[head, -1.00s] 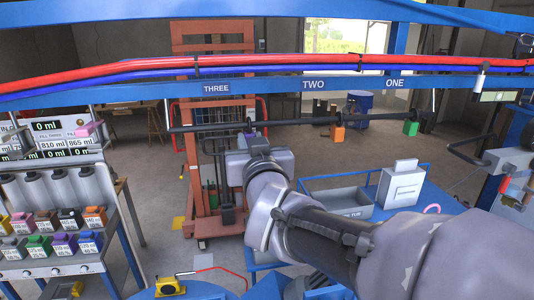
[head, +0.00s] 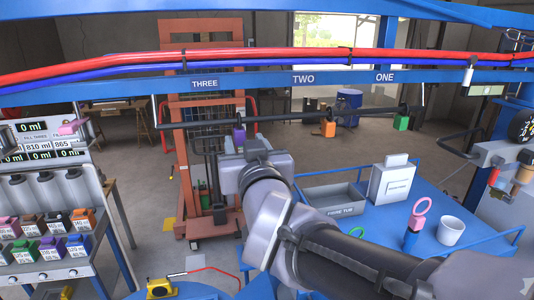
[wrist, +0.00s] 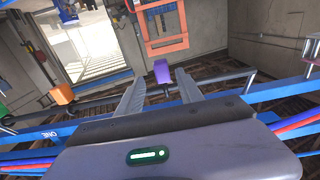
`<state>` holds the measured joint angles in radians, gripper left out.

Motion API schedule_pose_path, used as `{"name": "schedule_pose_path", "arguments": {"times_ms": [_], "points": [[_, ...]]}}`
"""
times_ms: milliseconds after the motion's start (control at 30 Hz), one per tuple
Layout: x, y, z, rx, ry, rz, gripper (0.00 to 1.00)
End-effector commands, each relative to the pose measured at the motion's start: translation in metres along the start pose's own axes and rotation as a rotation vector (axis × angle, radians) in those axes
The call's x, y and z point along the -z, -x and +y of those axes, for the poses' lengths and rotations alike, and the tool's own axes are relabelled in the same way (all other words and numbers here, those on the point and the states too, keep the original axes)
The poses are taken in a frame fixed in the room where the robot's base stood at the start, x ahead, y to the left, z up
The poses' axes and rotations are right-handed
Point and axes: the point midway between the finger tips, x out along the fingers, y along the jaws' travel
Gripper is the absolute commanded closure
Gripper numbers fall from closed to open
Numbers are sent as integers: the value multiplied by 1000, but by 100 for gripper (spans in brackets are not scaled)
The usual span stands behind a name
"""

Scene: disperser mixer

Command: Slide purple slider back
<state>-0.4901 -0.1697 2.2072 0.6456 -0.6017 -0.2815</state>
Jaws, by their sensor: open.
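The purple slider (head: 239,135) hangs on the dark horizontal rail (head: 290,117) near the THREE label. In the head view my gripper (head: 250,147) is just in front of and below it, at the end of my arm. In the wrist view the purple slider (wrist: 162,72) shows between the tips of my two open fingers (wrist: 162,78). No contact is visible, and I cannot tell how much depth lies between them. The orange slider (head: 328,128) and the green slider (head: 401,122) sit farther right on the rail.
A blue beam (head: 260,82) with THREE, TWO and ONE labels, plus red and blue hoses (head: 300,58), crosses above my arm. An orange lift frame (head: 172,130) stands behind. A blue table (head: 440,220) with a grey tub (head: 335,200) is at right, a bottle dispenser (head: 50,215) at left.

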Motion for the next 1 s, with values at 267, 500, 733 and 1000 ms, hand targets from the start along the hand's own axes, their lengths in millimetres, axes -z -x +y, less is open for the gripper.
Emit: {"name": "schedule_pose_path", "arguments": {"times_ms": [267, 500, 733, 1000], "points": [[1, 78, 0, 3, -3, 3, 56], [3, 126, 0, 2, -2, 2, 56], [-1, 137, 1, 0, -1, -2, 56], [-4, 136, 2, 18, -26, -21, 56]]}}
